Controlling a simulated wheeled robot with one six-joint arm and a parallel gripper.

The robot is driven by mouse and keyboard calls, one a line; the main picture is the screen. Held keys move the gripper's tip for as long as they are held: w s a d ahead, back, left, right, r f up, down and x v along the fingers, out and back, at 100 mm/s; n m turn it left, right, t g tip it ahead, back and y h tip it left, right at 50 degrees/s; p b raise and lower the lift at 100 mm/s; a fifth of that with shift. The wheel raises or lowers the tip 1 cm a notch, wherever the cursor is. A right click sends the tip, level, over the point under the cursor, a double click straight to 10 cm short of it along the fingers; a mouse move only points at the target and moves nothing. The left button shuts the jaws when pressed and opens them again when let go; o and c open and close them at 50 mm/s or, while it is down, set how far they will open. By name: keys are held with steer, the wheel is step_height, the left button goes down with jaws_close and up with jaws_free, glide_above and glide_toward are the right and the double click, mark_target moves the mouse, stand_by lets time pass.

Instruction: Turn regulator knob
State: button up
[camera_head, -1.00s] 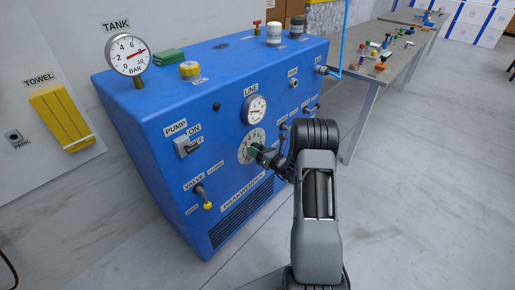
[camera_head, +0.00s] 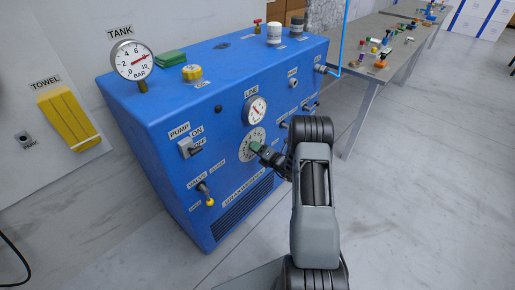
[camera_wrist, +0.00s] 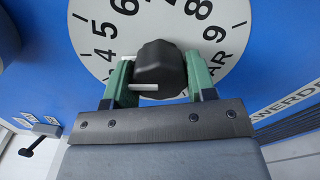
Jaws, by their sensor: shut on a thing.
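The regulator knob (camera_wrist: 160,66) is black and faceted, with a white pointer bar, on a round white numbered dial (camera_wrist: 232,30). In the wrist view my gripper (camera_wrist: 160,75) is shut on it, with one green finger on each side. The pointer bar lies toward the left, near the 4 and 5. In the head view the dial (camera_head: 247,150) is on the front of the blue machine (camera_head: 160,130), and my gripper (camera_head: 257,148) hides most of the knob. The LINE gauge (camera_head: 255,110) sits just above the dial.
The TANK gauge (camera_head: 133,60) stands on the machine's top left. The pump switch (camera_head: 188,148) and yellow-tipped valve lever (camera_head: 207,197) are left of the dial. A workbench (camera_head: 375,85) with small parts stands at the back right. The floor in front is clear.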

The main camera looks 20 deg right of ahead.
stand_by(0.4)
steer(key=o, duration=0.9)
steer(key=shift+s, duration=0.1)
steer(key=p+v, duration=0.1)
steer(key=v, duration=1.2)
steer(key=shift+s+d+p, duration=0.1)
steer(key=shift+s+p, duration=0.2)
steer(key=shift+p, duration=0.05)
